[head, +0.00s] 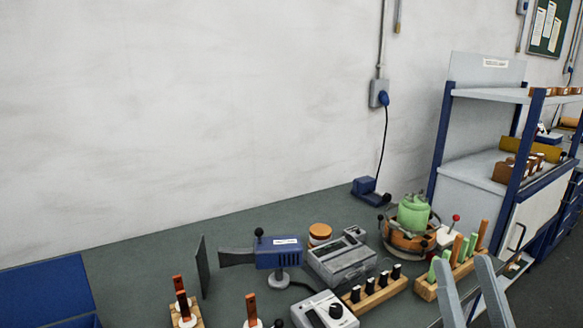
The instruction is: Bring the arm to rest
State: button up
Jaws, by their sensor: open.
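My gripper (468,292) shows at the bottom right of the head view as two grey fingers, spread apart with nothing between them. It is in front of the bench's right part, close to a wooden rack (430,291) of green and orange sticks. The rest of my arm is out of view below the frame.
A blue-framed shelf (438,140) stands at the right. The bench's back left is clear.

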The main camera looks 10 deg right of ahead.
jog(key=s+a+f+n+g+y, duration=0.2)
jog(key=s+a+f+g, duration=0.1)
jog(key=s+f, duration=0.3)
jog(key=s+a+f+n+g+y, duration=0.2)
jog(key=s+a+f+g, duration=0.15)
jog(key=f, duration=0.45)
jog(key=s+a+f+m+g, duration=0.1)
jog(key=s+a+f+g, duration=0.1)
jog(key=s+f, duration=0.3)
jog(key=s+a+f+m+g, duration=0.1)
jog(key=s+f, duration=0.4)
jog(key=s, duration=0.6)
jog(key=shift+s+a+g+h, duration=0.4)
jog(key=shift+a+g, duration=0.1)
jog(key=shift+g, duration=0.45)
